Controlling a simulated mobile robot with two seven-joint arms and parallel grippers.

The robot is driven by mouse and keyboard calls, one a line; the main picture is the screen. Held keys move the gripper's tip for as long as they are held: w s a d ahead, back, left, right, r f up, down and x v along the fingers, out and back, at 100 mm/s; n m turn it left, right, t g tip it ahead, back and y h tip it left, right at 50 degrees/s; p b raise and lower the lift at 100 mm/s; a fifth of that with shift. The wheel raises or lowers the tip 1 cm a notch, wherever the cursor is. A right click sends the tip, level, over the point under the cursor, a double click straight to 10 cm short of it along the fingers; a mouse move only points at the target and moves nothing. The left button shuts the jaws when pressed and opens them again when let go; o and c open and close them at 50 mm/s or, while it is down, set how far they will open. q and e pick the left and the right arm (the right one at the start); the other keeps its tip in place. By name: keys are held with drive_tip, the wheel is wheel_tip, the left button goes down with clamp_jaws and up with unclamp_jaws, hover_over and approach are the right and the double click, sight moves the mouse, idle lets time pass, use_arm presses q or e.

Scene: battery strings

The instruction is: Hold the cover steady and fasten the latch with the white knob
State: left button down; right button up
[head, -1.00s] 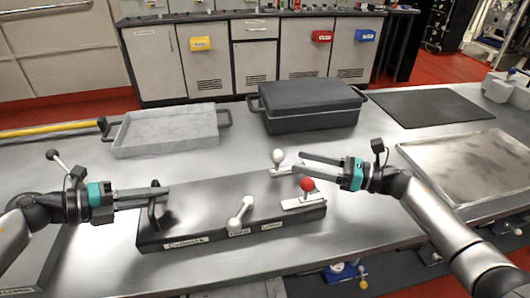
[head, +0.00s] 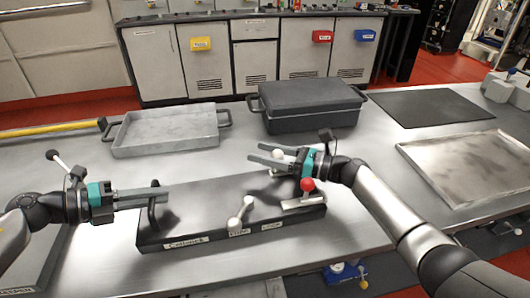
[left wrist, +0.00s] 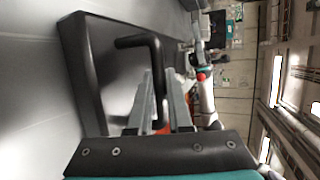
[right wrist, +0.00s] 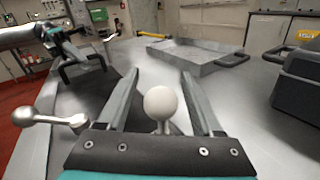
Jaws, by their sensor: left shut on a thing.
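The cover (head: 200,222) is a dark flat box on the bench with a black handle (head: 152,205) at its left end. My left gripper (head: 166,193) is shut on that handle; in the left wrist view the handle (left wrist: 140,40) runs down between the fingers. The white knob (right wrist: 161,102) stands between the spread fingers of my right gripper (right wrist: 155,75), close to the palm, with no clear contact on either side. In the head view my right gripper (head: 257,154) reaches over the cover's back right edge, and the knob's latch is mostly hidden.
A red-knobbed latch (head: 307,185) sits at the cover's right end, close to my right gripper. A pale lever (head: 240,213) stands mid-cover. Behind are a grey tray (head: 165,151) and a lidded black case (head: 310,121). A metal tray (head: 465,170) lies right.

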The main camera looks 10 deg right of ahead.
clamp_jaws()
idle(0.3)
idle(0.9)
